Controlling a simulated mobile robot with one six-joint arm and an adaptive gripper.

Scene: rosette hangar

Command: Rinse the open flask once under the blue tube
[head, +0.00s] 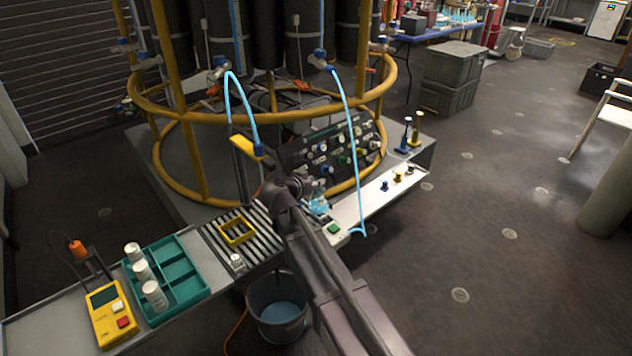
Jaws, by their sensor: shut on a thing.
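My gripper (306,186) is at the end of my arm, above the right end of the bench, and much of it is hidden by my wrist. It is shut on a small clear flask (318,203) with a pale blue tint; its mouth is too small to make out. One light-blue tube (240,95) arches from a left valve down to a yellow holder (241,145), left of my gripper. A second light-blue tube (353,130) hangs from a right valve, passing right of the flask, its lower end near the bench edge. I see no flow from either.
A slatted grate (215,243) bears a yellow square frame (236,232) and a small white bottle (237,262). A teal rack (190,283) holds white bottles. A yellow meter (112,315) stands left. A bucket (278,308) with bluish liquid is below. A yellow ring frame (270,116) stands behind.

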